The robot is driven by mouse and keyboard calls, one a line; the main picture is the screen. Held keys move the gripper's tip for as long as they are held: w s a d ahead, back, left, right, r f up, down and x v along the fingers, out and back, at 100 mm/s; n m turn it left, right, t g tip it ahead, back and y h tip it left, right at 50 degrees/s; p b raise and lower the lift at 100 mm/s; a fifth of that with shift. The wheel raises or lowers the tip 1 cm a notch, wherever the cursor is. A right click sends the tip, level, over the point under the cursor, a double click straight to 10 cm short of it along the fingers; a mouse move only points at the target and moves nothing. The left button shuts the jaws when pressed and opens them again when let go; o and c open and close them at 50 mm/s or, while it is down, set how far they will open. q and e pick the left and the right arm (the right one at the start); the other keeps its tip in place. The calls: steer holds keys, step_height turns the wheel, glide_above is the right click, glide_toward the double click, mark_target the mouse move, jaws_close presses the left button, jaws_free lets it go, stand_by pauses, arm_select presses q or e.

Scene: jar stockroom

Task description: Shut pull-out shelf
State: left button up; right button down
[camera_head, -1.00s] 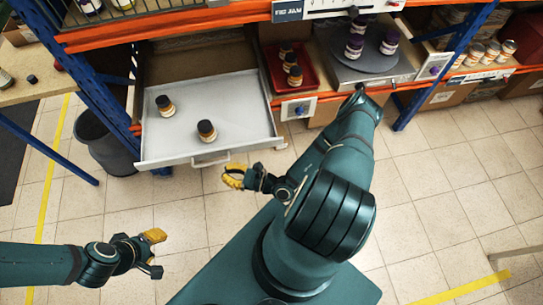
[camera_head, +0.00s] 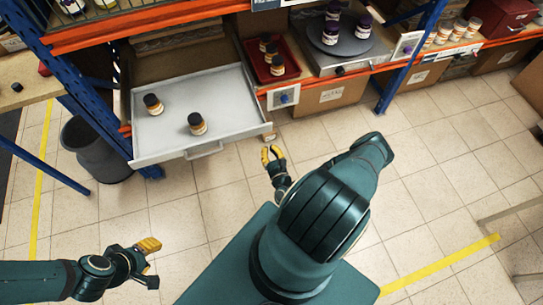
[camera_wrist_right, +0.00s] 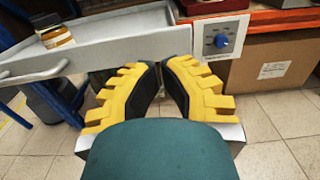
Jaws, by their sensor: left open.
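The grey pull-out shelf (camera_head: 222,115) stands out from the rack at the left, with a bar handle (camera_head: 204,150) on its front. Two dark-lidded jars stand on it, one further back (camera_head: 153,104) and one nearer the front (camera_head: 197,123). My right gripper (camera_head: 271,151) is open and empty, just in front of the shelf's right front corner. In the right wrist view its fingers (camera_wrist_right: 160,66) have a gap between them, and the shelf front (camera_wrist_right: 110,45) and handle (camera_wrist_right: 40,76) are ahead and left. My left gripper (camera_head: 150,258) is open and empty above the floor, lower left.
A red tray (camera_head: 270,72) with jars and a grey turntable (camera_head: 338,42) with purple-lidded jars are right of the shelf. A blue-knobbed panel (camera_head: 284,96) is beside its right edge. A dark bin (camera_head: 92,145) and a blue post stand left. Floor in front is clear.

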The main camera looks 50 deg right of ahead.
mark_target(261, 128)
arm_select(q)
steer(key=shift+w+a+f+b, duration=0.1)
steer(key=shift+w+f+b, duration=0.1)
steer(key=shift+f+b, duration=0.85)
arm_select(e)
steer(key=x, duration=0.9)
steer(key=shift+w, duration=0.1)
